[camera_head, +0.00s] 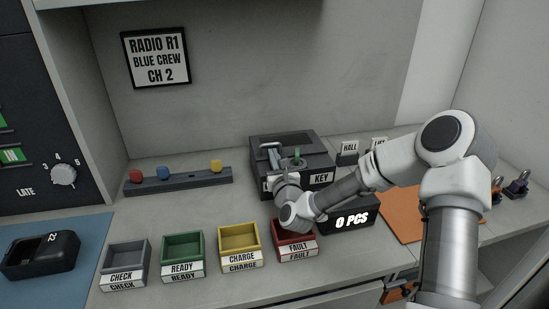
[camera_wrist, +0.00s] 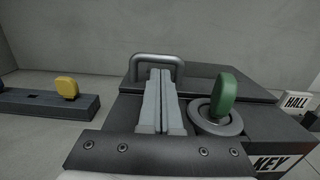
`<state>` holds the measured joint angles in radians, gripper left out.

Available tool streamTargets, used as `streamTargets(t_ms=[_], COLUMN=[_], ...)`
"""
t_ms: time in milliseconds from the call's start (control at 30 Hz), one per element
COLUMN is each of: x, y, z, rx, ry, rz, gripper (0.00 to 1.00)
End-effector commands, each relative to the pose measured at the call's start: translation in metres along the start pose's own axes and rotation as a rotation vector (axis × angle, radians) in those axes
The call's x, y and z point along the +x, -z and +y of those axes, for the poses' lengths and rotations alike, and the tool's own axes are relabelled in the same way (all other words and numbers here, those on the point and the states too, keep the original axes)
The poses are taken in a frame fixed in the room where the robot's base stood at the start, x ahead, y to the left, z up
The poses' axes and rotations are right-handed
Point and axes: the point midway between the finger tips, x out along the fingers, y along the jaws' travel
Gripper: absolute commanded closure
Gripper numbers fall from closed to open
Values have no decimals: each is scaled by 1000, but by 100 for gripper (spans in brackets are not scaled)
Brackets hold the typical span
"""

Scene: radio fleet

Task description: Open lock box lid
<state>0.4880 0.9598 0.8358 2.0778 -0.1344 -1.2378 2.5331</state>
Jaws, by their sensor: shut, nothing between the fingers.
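The lock box (camera_head: 318,158) is dark grey and stands at the back middle of the counter, with a "KEY" label on its front. Its lid (camera_wrist: 205,80) looks closed. A grey bar handle (camera_wrist: 157,60) rises from the lid. A green key (camera_wrist: 222,95) stands upright in a round collar on the box top, right of my fingers in the wrist view. My gripper (camera_wrist: 160,75) is shut and empty, over the box top with its fingertips close to the handle. I cannot tell whether they touch it. My wrist hides part of the box front in the head view.
Grey, green, yellow and red bins (camera_head: 240,246) line the counter front. A rail with coloured knobs (camera_head: 190,181) lies left of the box. A "0 PCS" block (camera_head: 350,217), a "HALL" tag (camera_head: 348,150) and an orange mat (camera_head: 400,222) lie to the right.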

Motion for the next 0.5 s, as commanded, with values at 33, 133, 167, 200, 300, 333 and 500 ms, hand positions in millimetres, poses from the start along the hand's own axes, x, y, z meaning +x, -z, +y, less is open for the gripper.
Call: streamTargets(t_ms=[33,133,167,200,300,333,500], x=[0,0,0,0,0,1,1], y=[0,-1,-2,-3,-8,-9,-10], z=[0,0,0,0,0,0,0], rx=[0,0,0,0,1,1,0], ry=[0,0,0,0,0,0,0], rz=[0,2,4,7,24,32,54], gripper=[100,100,100,100,100,100,100])
